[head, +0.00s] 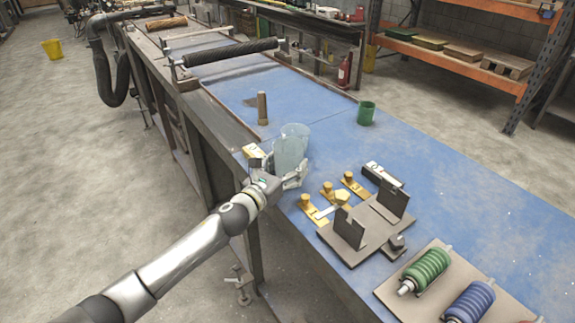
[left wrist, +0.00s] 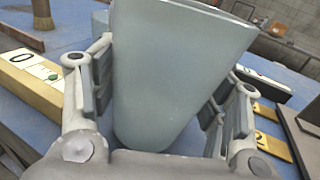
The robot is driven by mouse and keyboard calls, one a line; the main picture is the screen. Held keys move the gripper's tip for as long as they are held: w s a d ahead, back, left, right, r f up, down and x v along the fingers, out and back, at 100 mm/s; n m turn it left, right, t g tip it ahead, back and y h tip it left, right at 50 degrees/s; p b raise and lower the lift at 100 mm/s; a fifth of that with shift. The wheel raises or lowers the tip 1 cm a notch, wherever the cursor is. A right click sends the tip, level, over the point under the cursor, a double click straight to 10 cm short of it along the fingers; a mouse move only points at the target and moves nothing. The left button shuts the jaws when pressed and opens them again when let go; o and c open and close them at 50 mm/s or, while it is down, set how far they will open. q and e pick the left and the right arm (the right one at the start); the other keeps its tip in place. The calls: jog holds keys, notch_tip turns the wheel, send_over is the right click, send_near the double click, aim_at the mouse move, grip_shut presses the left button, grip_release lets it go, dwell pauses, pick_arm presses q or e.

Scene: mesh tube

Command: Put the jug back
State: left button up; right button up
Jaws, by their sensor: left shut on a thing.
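The jug (head: 290,147) is a pale blue-grey, translucent vessel near the left edge of the blue bench top (head: 330,133). My left gripper (head: 281,171) is shut around its lower part. In the left wrist view the jug (left wrist: 172,70) fills the middle, with one finger on each side of it, and the left gripper (left wrist: 165,100) grips its body. It looks about upright. Its base is partly hidden by the gripper, and I cannot tell whether it touches the bench. My right gripper is in neither view.
A yellow-and-white block (head: 252,151) sits close by the jug. A brown post (head: 262,108) stands behind, and a green cup (head: 366,114) to the right. Brass pieces (head: 328,188) and a brown fixture (head: 366,232) lie in front. Blue surface between post and cup is clear.

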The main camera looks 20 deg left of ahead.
pick_arm(q)
jog(key=shift+f, duration=0.1)
jog(key=o, duration=1.2)
jog(key=shift+o, duration=0.2)
jog(key=shift+r, duration=0.25)
jog(key=b+v, duration=0.2)
jog(key=v, duration=1)
jog(key=shift+f, duration=0.1)
